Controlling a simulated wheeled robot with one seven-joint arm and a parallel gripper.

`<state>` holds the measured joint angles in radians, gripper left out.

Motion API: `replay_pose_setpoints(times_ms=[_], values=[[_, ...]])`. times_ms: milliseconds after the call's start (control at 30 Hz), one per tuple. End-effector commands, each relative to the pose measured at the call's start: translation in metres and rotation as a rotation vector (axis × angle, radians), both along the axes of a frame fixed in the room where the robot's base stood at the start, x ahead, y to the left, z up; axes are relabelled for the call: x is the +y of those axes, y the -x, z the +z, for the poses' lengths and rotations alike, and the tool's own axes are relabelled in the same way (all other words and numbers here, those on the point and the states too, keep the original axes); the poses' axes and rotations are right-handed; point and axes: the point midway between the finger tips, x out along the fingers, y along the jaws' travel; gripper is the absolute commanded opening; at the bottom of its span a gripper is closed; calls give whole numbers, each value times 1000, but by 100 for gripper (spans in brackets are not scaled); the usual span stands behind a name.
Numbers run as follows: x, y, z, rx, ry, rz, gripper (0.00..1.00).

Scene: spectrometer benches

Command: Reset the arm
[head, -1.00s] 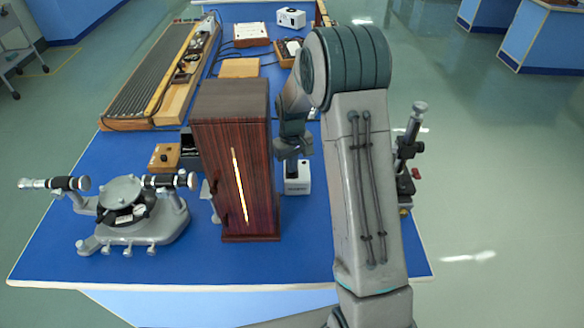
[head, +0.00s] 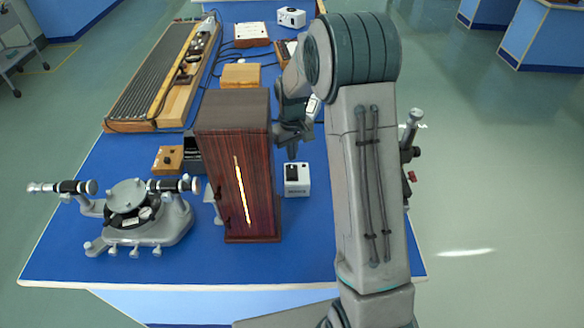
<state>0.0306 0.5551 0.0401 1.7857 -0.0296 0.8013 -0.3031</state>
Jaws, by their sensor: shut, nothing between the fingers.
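My arm rises on the right side of the head view and bends over the blue bench (head: 110,268). My gripper (head: 291,150) hangs at the end of the arm, just right of the tall dark wooden box with a glowing slit (head: 236,165). It is above the bench, shut and empty. Its fingertips are small and partly beside the box's edge. A small white device with a black top (head: 297,180) stands on the bench below the gripper.
A grey spectrometer with two telescopes (head: 150,222) stands at the left front. A long ribbed wooden apparatus (head: 160,82) lies at the back left. A wooden block (head: 240,75) lies behind the box. A microscope-like instrument (head: 413,130) is partly hidden behind my arm.

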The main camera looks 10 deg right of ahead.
Motion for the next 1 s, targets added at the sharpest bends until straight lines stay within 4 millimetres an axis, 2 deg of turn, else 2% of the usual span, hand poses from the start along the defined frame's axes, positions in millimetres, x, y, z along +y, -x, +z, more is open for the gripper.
replay_pose_setpoints(times_ms=[433,567,733,1000], values=[[0,0,0,0,0,0,0],[-2,3,7,-9,-1,-14,0],[-10,19,33,-51,-7,-81,0],[-8,60,102,-115,-3,-132,0]])
